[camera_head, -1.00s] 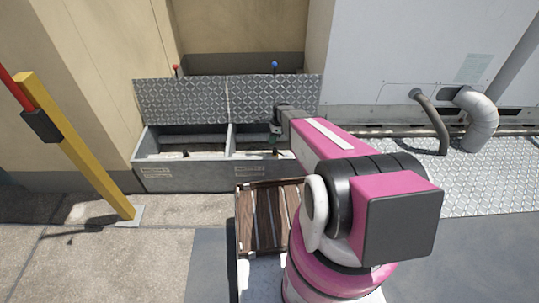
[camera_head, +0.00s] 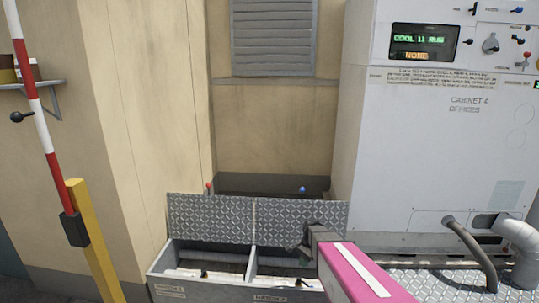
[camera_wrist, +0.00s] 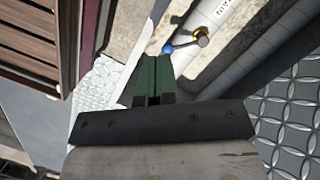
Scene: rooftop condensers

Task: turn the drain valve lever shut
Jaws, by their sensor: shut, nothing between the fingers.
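In the wrist view, a drain valve with a brass body (camera_wrist: 202,36) sits on a pale pipe marked with lettering ending in "AIN" (camera_wrist: 212,14). Its blue lever (camera_wrist: 178,47) points left from the valve, aslant to the pipe, and ends in a blue ball. My gripper (camera_wrist: 154,84) shows green fingers, shut and empty. In the picture the fingertips are just below the lever, and a gap shows between them. In the head view, my gripper (camera_head: 304,250) is at the right compartment of an open pit box (camera_head: 165,288); the valve cannot be made out there.
Diamond-plate lids (camera_head: 210,220) stand raised behind the box. A red knob (camera_head: 209,187) and a blue knob (camera_head: 302,190) show above them. A white cabinet (camera_head: 430,160) stands at right, with bent pipes (camera_head: 470,250). A yellow post (camera_head: 92,240) stands at left. Wooden slats (camera_wrist: 35,40) lie at upper left.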

